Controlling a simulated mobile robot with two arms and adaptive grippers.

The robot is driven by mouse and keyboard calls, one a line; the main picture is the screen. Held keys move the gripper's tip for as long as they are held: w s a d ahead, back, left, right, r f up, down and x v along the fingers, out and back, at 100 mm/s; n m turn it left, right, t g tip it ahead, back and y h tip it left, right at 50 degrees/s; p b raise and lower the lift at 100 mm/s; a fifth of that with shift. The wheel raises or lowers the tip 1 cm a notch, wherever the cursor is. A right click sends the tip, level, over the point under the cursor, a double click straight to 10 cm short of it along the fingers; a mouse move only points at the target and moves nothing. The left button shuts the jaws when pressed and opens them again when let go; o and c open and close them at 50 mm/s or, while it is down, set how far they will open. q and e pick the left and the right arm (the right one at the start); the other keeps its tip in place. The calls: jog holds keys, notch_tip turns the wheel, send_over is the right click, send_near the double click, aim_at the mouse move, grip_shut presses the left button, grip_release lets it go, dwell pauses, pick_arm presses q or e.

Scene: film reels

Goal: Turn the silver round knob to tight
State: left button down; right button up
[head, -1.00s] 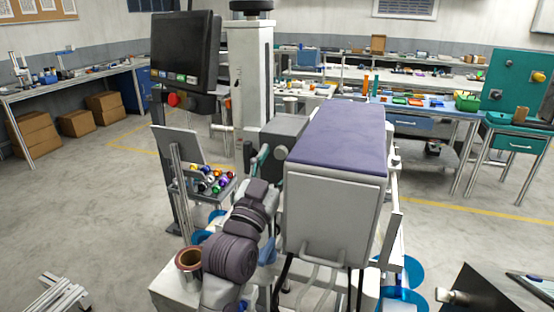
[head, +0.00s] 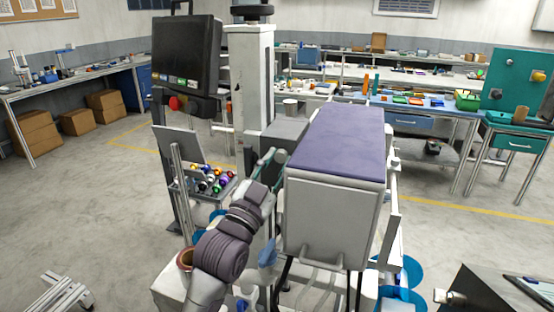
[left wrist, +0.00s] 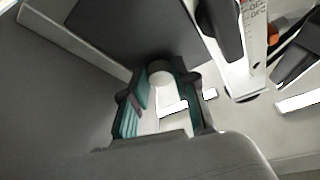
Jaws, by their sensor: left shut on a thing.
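My left gripper (head: 268,160) has teal-padded fingers and is at the side of a dark grey box on a white column, in the middle of the head view. In the left wrist view my left gripper (left wrist: 162,95) has a pale, round-ended silver knob (left wrist: 160,70) between its fingertips, and it is shut on this knob. The knob's grip is hidden in the head view by the fingers and the box. No tight mark can be read on it. My right gripper is not in view.
A purple-topped white block (head: 340,135) stands right of the gripper. A black monitor (head: 186,55) and a tray of coloured balls (head: 205,188) are on the left. A white column (head: 250,85) rises behind. Open floor (head: 80,205) lies left.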

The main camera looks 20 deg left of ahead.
pick_arm(q)
jog(key=m, duration=0.1)
jog(key=m+h+p, duration=0.1)
jog(key=shift+a+r+m+g, duration=0.1)
jog(key=shift+r+m+g, duration=0.2)
jog(key=shift+m, duration=0.1)
jog(key=m+g+p, duration=0.1)
jog(key=m+p, duration=0.3)
jog(key=m+g+h+p, duration=0.1)
jog(key=m+g+p, duration=0.1)
jog(key=m+p, duration=0.3)
jog(key=m+g+h+p, duration=0.1)
jog(key=m+g+p, duration=0.1)
jog(key=m+p, duration=0.2)
jog(key=shift+a+r+m+p, duration=0.3)
jog(key=shift+r+p, duration=0.1)
jog(key=shift+p, duration=0.25)
jog(key=shift+d+f+m+p, duration=0.1)
jog(key=shift+f+m+p, duration=0.1)
jog(key=shift+m+p, duration=0.75)
jog(key=c, duration=0.9)
grip_release()
jog(key=v, duration=1.2)
jog(key=shift+r, duration=0.25)
